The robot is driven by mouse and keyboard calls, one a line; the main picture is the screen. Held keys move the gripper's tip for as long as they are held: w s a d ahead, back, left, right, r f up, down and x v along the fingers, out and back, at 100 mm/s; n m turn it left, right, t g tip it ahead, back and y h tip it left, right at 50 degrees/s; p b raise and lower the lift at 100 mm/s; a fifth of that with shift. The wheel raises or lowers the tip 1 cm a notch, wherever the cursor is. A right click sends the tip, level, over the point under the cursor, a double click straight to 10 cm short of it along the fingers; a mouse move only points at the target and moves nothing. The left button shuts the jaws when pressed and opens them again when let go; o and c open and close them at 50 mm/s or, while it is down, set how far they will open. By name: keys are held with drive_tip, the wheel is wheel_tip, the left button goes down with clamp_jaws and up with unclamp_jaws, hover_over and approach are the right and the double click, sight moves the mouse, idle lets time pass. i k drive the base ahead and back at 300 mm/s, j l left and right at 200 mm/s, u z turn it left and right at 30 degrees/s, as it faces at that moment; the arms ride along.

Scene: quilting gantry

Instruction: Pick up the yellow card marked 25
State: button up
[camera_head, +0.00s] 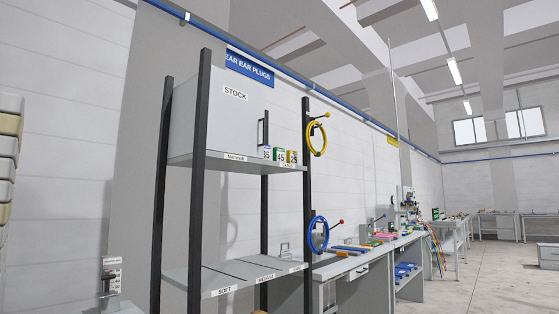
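The yellow card marked 25 (292,157) stands upright at the right end of a row of small cards on the upper shelf (232,165) of the rack. A green card marked 45 (280,154) stands just left of it. A pale card (267,153) stands further left; its number is small and ends in 5. All of them are to the right of the grey STOCK cabinet (222,110). My gripper is not in view.
The rack has dark posts (199,180) and a lower shelf (235,276) with labelled, empty-looking sections. Workbenches (385,247) line the wall; open floor (480,282) lies right.

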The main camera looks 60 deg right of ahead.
sight(292, 156)
drive_tip(key=l+z, duration=0.3)
drive_tip(key=z, duration=0.15)
drive_tip(key=l+z, duration=0.3)
drive_tip(key=z, duration=0.15)
drive_tip(key=l+z, duration=0.4)
drive_tip(key=i+l+z, duration=0.15)
drive_tip(key=z, duration=0.3)
drive_tip(key=i+l+z, duration=0.15)
drive_tip(key=z, duration=0.3)
drive_tip(key=i+l+z, duration=0.2)
drive_tip(key=z, duration=0.25)
drive_tip(key=i+l+z, duration=0.2)
drive_tip(key=z, duration=0.2)
drive_tip(key=i+z, duration=0.35)
drive_tip(key=i, duration=0.4)
drive_tip(key=i+u, duration=0.1)
drive_tip(key=i, duration=0.8)
drive_tip(key=i+l+u, duration=0.1)
drive_tip(key=i, duration=0.75)
drive_tip(key=i+u, duration=0.2)
drive_tip(key=i, duration=0.7)
drive_tip(key=i+l+u, duration=0.2)
drive_tip(key=i, duration=0.7)
drive_tip(key=i+u, duration=0.3)
drive_tip(key=i+l+u, duration=0.15)
drive_tip(key=i+u, duration=0.2)
drive_tip(key=i, duration=0.15)
